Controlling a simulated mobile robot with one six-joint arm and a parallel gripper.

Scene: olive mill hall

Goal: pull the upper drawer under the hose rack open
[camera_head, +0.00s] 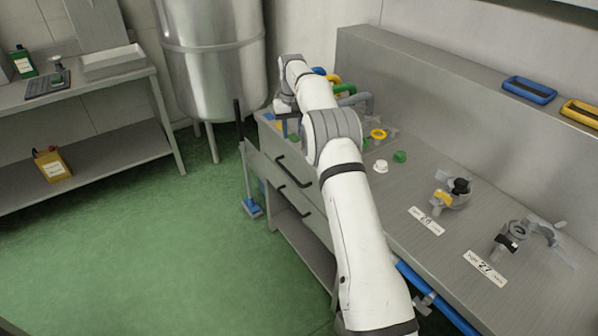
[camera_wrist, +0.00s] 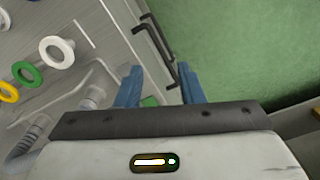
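The upper drawer (camera_head: 268,139) is a grey front under the left end of the steel bench, with a dark bar handle (camera_head: 294,172). A second dark handle (camera_head: 293,199) sits below it. I cannot tell whether the drawer is fully shut. The hose rack (camera_head: 345,90) with coloured hoses stands above on the bench, partly hidden by my arm. My gripper (camera_head: 284,128) is near the drawer's far end. In the wrist view my gripper (camera_wrist: 158,84) is open, its blue fingers apart, with dark handles (camera_wrist: 157,38) ahead of them. No grip on a handle shows.
A squeegee (camera_head: 251,208) with a blue head stands by the drawers' far end. A steel tank (camera_head: 212,70) is behind. The green floor (camera_head: 190,250) before the drawers is clear.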

